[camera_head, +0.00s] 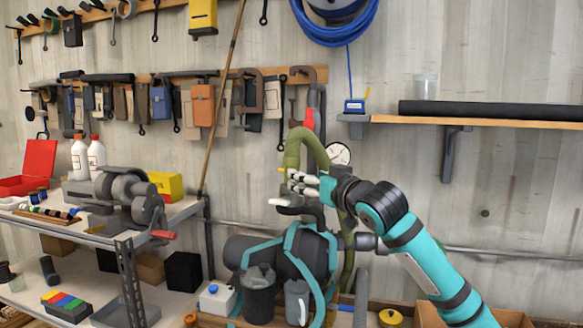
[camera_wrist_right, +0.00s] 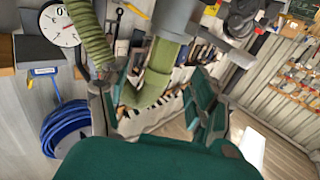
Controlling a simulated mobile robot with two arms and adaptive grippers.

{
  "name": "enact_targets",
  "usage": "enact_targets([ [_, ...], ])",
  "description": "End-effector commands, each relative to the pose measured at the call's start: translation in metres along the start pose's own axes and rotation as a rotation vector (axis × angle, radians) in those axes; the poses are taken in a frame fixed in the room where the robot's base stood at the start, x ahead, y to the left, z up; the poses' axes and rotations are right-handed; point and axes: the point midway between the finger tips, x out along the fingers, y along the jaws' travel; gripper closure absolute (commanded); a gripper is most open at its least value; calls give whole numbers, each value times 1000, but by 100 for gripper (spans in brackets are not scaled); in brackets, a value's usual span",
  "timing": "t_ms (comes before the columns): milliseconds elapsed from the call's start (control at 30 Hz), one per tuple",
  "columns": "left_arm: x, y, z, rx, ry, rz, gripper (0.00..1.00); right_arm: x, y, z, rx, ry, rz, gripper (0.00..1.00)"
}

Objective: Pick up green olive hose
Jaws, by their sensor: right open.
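The green olive hose (camera_head: 312,140) arches above the compressor (camera_head: 270,252) in the head view. One leg runs down behind my right wrist and shows again lower, left of my forearm. My right gripper (camera_head: 285,189) is beside the arch, its fingers pointing left. In the right wrist view the hose (camera_wrist_right: 158,72) appears between the two open fingers of the gripper (camera_wrist_right: 155,100). A second stretch of hose lies at upper left. I cannot tell whether the fingers touch the hose. My left gripper is not in view.
A pressure gauge (camera_head: 338,154) sits just behind my right wrist. A wall shelf (camera_head: 470,122) is at upper right. A jug (camera_head: 297,302) and a dark canister (camera_head: 260,295) stand below the gripper.

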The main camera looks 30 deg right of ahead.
Motion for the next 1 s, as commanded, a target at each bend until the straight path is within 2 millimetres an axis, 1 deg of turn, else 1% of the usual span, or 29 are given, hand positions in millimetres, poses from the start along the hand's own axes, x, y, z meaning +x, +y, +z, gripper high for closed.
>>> enact_targets([
  [33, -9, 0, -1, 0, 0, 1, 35, 9, 0, -4, 3, -1, -1, 36],
  [100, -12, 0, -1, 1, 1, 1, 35, 18, 0, -3, 2, -1, -1, 36],
  [267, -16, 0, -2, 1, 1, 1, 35, 29, 0, -1, -1, 0, 0, 36],
  [367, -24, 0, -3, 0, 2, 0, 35, 37, -2, -1, 1, -2, -1, 36],
  [500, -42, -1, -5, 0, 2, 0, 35, 59, -6, -1, 1, -3, -1, 36],
  [633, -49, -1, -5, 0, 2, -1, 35, 75, -5, 2, 1, -2, 0, 36],
  [733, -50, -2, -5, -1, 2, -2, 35, 80, -5, 3, -1, 0, 0, 36],
  [933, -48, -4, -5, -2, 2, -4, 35, 80, -5, 5, -2, 0, 0, 36],
  [967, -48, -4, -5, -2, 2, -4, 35, 80, -5, 5, -2, 0, 0, 39],
  [1000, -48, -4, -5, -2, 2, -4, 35, 80, -5, 5, -2, 0, 0, 44],
])
